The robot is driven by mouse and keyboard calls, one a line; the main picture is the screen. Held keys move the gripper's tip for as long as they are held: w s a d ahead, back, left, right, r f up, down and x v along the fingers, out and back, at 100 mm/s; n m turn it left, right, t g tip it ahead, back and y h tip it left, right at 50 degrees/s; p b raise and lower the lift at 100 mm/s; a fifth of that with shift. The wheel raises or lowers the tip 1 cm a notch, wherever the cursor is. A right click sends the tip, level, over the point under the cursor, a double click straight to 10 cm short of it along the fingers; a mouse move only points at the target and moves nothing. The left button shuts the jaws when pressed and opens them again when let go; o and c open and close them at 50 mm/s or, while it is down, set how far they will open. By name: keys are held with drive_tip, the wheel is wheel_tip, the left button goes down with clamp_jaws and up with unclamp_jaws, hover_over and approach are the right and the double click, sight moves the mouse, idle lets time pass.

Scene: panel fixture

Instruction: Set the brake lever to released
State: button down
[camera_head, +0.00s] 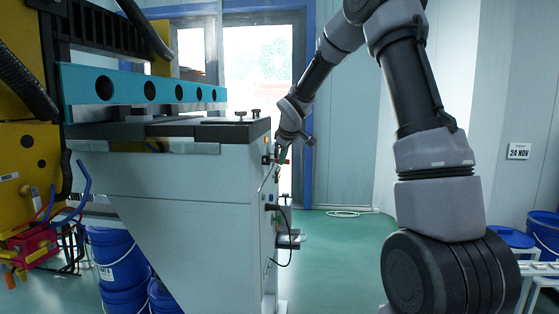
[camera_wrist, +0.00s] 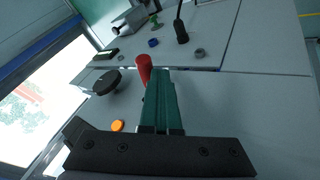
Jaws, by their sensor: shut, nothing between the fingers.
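My gripper (camera_head: 282,150) is at the upper right side of the grey cabinet, at its narrow panel face. In the wrist view my gripper (camera_wrist: 160,74) shows its dark green fingers closed together with nothing between them. A red cylindrical grip (camera_wrist: 144,67), which looks like the end of the brake lever, stands just beside the fingertips, to their left. I cannot tell whether they touch. The lever's lower part is mostly hidden by the fingers, and its set position cannot be read. A small bit of red (camera_head: 284,161) shows by my gripper in the head view.
The panel carries a black round knob (camera_wrist: 106,82), an orange button (camera_wrist: 117,126) and a black handle-like fitting (camera_wrist: 181,32). A box with a cable (camera_head: 288,239) juts from the cabinet (camera_head: 180,205) below. Blue buckets (camera_head: 120,262) stand left.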

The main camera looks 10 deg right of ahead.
drive_tip(key=shift+w+d+n+y, duration=0.5)
drive_tip(key=shift+w+d+n, duration=0.3)
drive_tip(key=shift+w+d, duration=0.6)
drive_tip(key=shift+w, duration=0.4)
drive_tip(key=shift+w+d, duration=0.3)
drive_tip(key=shift+w, duration=0.3)
drive_tip(key=shift+w+d, duration=0.25)
drive_tip(key=shift+w, duration=0.5)
drive_tip(key=shift+a+r, duration=0.1)
